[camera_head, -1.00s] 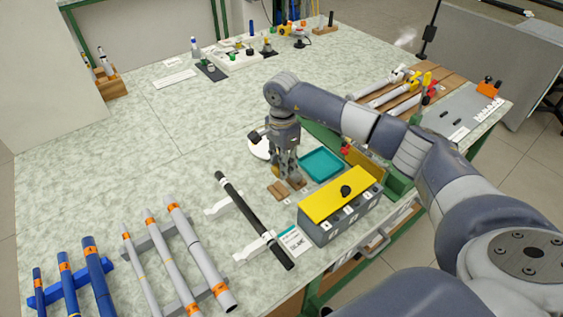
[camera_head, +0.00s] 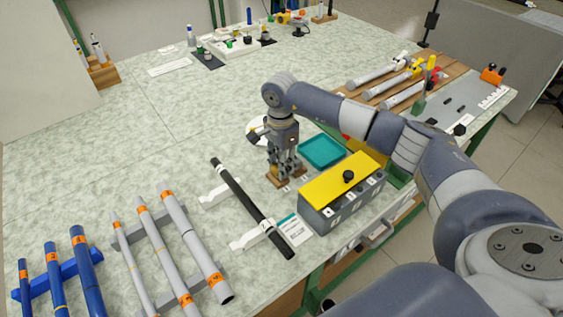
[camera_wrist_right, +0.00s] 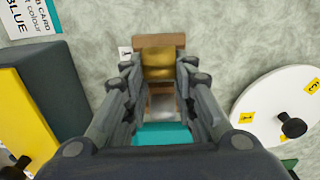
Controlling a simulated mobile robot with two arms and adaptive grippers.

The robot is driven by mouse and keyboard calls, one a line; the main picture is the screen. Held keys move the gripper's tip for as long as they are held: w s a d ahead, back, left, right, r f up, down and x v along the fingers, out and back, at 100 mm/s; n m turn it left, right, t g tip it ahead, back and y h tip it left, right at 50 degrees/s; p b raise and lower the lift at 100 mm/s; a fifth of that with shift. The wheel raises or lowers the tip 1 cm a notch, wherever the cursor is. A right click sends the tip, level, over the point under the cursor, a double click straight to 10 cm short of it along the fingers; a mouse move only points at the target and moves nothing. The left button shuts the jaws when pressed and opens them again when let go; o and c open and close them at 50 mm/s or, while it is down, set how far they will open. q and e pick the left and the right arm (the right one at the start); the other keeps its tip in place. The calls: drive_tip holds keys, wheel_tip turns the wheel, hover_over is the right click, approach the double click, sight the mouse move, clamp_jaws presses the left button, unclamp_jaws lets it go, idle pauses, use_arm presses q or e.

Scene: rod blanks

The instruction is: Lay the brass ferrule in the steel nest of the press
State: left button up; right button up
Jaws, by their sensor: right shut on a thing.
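My right gripper (camera_head: 286,170) points down just behind the yellow-lidded grey box, low over a small wooden block (camera_head: 271,182). In the right wrist view, its two fingers (camera_wrist_right: 160,85) are shut on a gold-coloured piece, the brass ferrule (camera_wrist_right: 159,62). The ferrule is over the wooden block, which also shows in that view (camera_wrist_right: 160,40); I cannot tell if they touch. The fingers hide the ferrule in the head view. A pale grey piece shows between the fingers, nearer the wrist. I cannot make out the steel nest of the press for certain. My left gripper is not in view.
The yellow-lidded box (camera_head: 343,192) and a teal tray (camera_head: 322,152) stand close right of the gripper. A white round plate (camera_wrist_right: 277,108) is on the other side. A black rod (camera_head: 250,207) lies on supports at left.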

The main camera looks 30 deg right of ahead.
drive_tip(key=shift+f+b, duration=0.5)
drive_tip(key=shift+f, duration=0.05)
idle(0.4)
drive_tip(key=o, duration=0.9)
wheel_tip(320, 180, up, 12)
drive_tip(key=shift+w, duration=0.15)
idle(0.3)
